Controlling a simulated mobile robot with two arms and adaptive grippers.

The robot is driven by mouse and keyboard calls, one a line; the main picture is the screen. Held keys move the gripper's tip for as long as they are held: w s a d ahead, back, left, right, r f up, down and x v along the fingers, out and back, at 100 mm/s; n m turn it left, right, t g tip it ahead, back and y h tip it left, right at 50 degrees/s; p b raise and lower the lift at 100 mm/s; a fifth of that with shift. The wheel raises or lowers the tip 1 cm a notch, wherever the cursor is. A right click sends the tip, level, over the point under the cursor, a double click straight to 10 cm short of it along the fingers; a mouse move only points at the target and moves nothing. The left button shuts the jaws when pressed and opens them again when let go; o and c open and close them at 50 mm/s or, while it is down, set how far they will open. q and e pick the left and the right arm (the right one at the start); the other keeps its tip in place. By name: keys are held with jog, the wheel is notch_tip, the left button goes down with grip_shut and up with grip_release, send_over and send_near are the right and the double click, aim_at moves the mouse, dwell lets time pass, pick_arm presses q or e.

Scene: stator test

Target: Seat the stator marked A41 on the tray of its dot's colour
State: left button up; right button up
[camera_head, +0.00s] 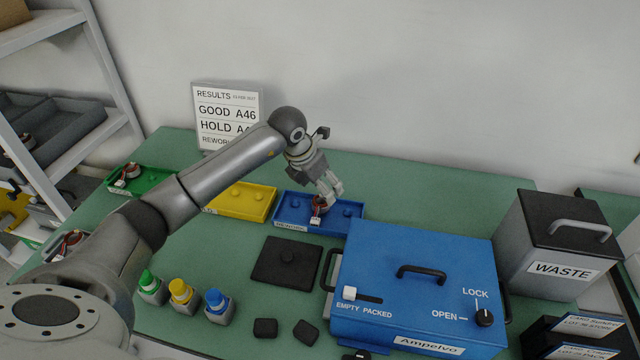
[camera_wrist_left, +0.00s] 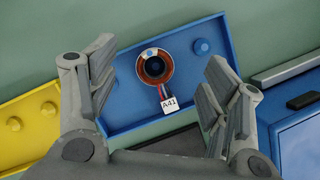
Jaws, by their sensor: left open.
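The stator marked A41 (camera_wrist_left: 155,68) rests on the blue tray (camera_wrist_left: 125,118), with copper windings, a dark centre, red and blue leads and a white A41 tag. A bare blue peg shows beside it on the tray. My right gripper is not in view.
The yellow tray (camera_head: 262,204) looks empty. The green tray (camera_head: 112,183) holds another stator. A results board (camera_head: 228,92), partly hidden by my arm, stands behind. A blue tester (camera_head: 385,270), a black pad (camera_head: 268,272), several capped bottles and a waste bin (camera_head: 520,262) are around.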

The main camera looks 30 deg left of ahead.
pick_arm(q)
jog(key=shift+o, duration=0.3)
jog(key=v, duration=1.2)
dwell(0.5)
